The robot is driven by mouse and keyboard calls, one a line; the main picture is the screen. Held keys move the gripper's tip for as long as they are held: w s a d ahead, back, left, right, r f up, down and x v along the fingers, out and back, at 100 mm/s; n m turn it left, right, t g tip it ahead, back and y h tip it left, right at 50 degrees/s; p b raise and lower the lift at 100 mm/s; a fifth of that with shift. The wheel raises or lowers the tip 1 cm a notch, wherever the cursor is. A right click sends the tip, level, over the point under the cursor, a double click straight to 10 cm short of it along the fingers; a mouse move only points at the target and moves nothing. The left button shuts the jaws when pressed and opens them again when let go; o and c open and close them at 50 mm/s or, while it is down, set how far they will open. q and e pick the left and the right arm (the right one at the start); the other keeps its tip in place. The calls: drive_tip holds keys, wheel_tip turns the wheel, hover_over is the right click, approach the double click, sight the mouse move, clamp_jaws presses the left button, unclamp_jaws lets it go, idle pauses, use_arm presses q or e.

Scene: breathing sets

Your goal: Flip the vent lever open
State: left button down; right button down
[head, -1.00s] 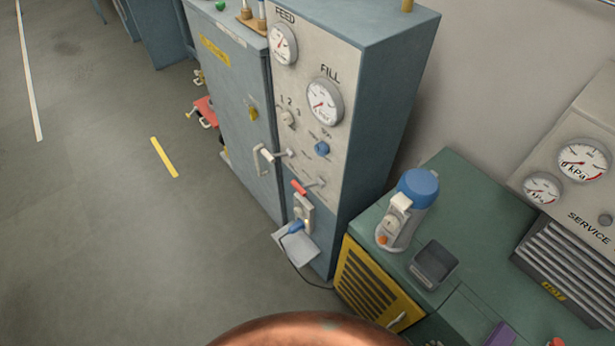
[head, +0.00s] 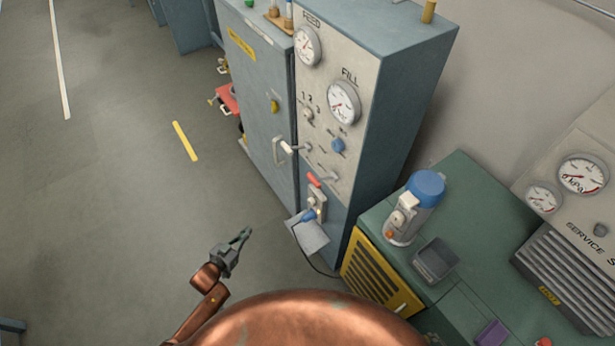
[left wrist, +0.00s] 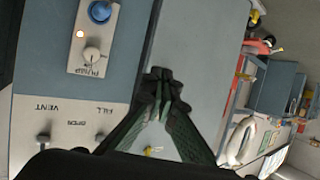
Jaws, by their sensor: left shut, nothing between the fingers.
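My left gripper (head: 244,236) is shut and empty, low in front of the cabinet and apart from it in the head view. Its closed fingers show in the left wrist view (left wrist: 160,85). A red-handled lever (head: 316,180) sits low on the grey panel, right of and below a white-handled lever (head: 295,148). In the left wrist view the VENT label (left wrist: 47,106) and the FILL label show upside down, with a lever pivot (left wrist: 43,138) by VENT; its handle is hidden. From the layout, the red lever appears to be VENT. My right gripper is not in view.
A green bench (head: 470,205) with a blue-capped canister (head: 413,207) stands at right.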

use_arm(q)
drive_tip(key=d+r+m+h+p, duration=0.1)
drive_tip(key=d+r, duration=0.4)
drive_tip(key=r, duration=0.6)
drive_tip(key=d+r+m+h+p, duration=0.1)
drive_tip(key=d+r+m+h, duration=0.2)
drive_tip(key=r, duration=0.8)
drive_tip(key=d+r+m+g+h+p, duration=0.1)
drive_tip(key=d+r+h, duration=0.5)
drive_tip(key=d+r, duration=0.3)
wheel_tip(320, 180, up, 3)
drive_tip(key=shift+s+d+r+m, duration=0.1)
drive_tip(key=shift+s+d+m, duration=0.05)
drive_tip(key=shift+s+m, duration=0.3)
drive_tip(key=shift+w, duration=0.1)
drive_tip(key=r, duration=0.2)
hover_over(309, 177)
drive_tip(key=s, duration=0.2)
wheel_tip(309, 177, down, 3)
drive_tip(key=shift+f, duration=0.1)
drive_tip(key=shift+s+f, duration=0.1)
drive_tip(key=shift+f, duration=0.6)
drive_tip(key=shift+a, duration=0.2)
